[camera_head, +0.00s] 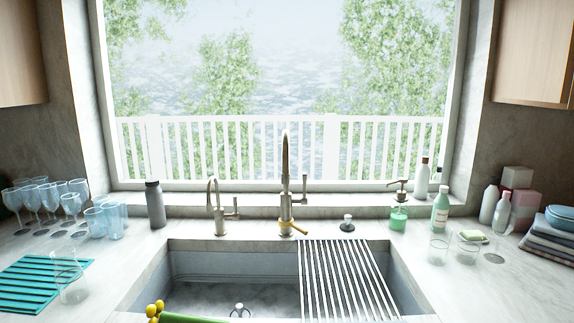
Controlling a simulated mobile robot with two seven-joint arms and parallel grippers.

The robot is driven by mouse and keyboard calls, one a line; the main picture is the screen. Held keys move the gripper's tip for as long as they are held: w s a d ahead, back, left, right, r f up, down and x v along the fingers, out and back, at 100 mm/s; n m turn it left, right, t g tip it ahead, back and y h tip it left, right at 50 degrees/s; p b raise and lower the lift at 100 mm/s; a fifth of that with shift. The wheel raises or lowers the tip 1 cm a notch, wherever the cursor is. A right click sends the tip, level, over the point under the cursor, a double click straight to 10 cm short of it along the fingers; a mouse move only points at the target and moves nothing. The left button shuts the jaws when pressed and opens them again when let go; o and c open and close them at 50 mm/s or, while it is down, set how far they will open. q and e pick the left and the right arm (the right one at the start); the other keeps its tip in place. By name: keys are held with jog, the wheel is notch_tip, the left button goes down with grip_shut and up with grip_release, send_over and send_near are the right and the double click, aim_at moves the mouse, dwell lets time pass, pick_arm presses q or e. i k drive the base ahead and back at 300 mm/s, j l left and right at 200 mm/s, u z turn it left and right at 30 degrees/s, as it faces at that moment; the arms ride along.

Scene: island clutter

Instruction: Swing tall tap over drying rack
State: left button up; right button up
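The tall tap (285,180) is a slim metal tap behind the sink (220,255), near the middle of its rear edge. It has a side handle on its right and a yellow-gold part at its base. Seen head-on, its spout direction is hard to tell. The drying rack (345,280) is a set of pale parallel bars lying across the right part of the sink, right of the tap. A shorter curved tap (219,210) stands to the left of the tall one. Neither of my grippers is in view.
Left of the sink are a dark bottle (155,204), several blue glasses and a teal mat (38,284). A small dark-topped item (347,223), soap bottles (440,208) and folded cloths (552,235) are to the right. Yellow and green items (190,319) show at the front edge.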

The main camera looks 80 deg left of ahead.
aim_at(285, 175)
jog(key=u, duration=2.6)
jog(key=j+u, duration=0.15)
jog(key=i+j+u, duration=0.15)
jog(key=j, duration=0.15)
